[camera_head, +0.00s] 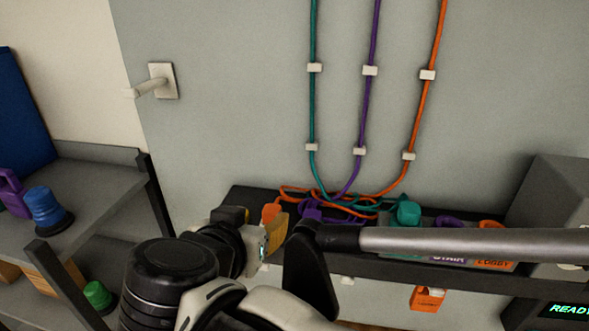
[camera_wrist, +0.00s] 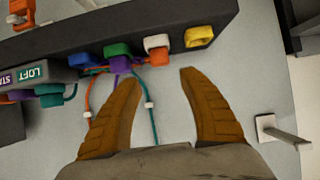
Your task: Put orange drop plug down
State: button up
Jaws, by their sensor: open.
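My gripper (camera_wrist: 161,76) is open, its two brown fingers apart with nothing between them in the wrist view. The orange drop plug (camera_wrist: 158,57), with a white block against it, sits at the dark shelf just beyond the fingertips, roughly in line with the gap. In the head view the orange plug (camera_head: 271,213) shows at the shelf's left part, right behind my gripper (camera_head: 272,236). My arm hides part of the shelf there. Its orange cord (camera_head: 416,125) runs down the wall and loops over the shelf among the other cords.
The dark shelf (camera_wrist: 75,38) also carries a green plug (camera_wrist: 118,50), a blue one (camera_wrist: 84,60) and a yellow piece (camera_wrist: 199,37). A LOFT label (camera_wrist: 35,73) is farther left. A door handle (camera_head: 152,84) and a side rack (camera_head: 95,165) stand left in the head view.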

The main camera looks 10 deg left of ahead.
jog(key=shift+v, duration=1.65)
jog(key=shift+w+a+r, duration=0.1)
dwell(1.2)
